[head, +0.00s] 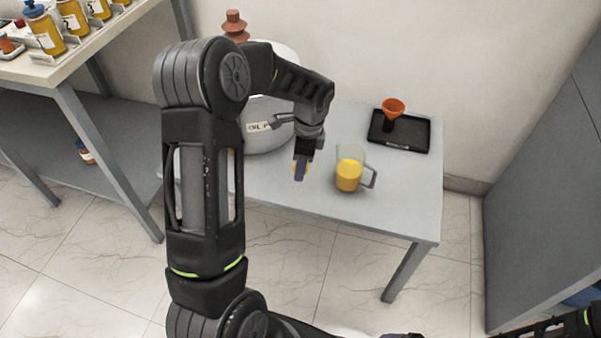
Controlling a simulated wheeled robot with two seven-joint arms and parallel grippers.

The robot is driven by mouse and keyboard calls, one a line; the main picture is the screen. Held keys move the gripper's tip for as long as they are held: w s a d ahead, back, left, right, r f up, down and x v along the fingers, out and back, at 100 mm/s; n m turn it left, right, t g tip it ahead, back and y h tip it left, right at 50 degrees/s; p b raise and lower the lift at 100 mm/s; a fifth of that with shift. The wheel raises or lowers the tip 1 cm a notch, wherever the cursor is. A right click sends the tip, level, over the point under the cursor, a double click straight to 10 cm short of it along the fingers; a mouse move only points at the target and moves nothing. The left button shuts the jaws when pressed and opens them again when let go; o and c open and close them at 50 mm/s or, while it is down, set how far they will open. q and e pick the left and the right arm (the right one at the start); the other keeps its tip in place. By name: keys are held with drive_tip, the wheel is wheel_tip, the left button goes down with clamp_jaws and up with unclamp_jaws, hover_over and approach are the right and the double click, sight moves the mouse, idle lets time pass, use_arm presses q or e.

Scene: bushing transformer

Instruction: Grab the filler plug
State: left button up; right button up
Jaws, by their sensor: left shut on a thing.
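My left gripper (300,171) hangs over the grey table, to the left of the measuring jug. The transformer (268,140) is a rounded grey tank with a white label and a brown ribbed bushing (234,25) on top. My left arm hides much of its left side. A dark purple tip, perhaps of my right gripper (400,336), barely shows at the bottom edge; its jaws cannot be made out.
A clear jug (349,175) with yellow liquid stands near the table's front edge. An orange funnel (393,107) stands on a black tray (414,136) at the back right. A shelf unit (70,80) with numbered bottles is at left, a grey cabinet (550,190) at right. The table's right front is clear.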

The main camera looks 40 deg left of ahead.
use_arm(q)
wheel_tip(320, 180, up, 5)
drive_tip(key=shift+f, duration=0.2)
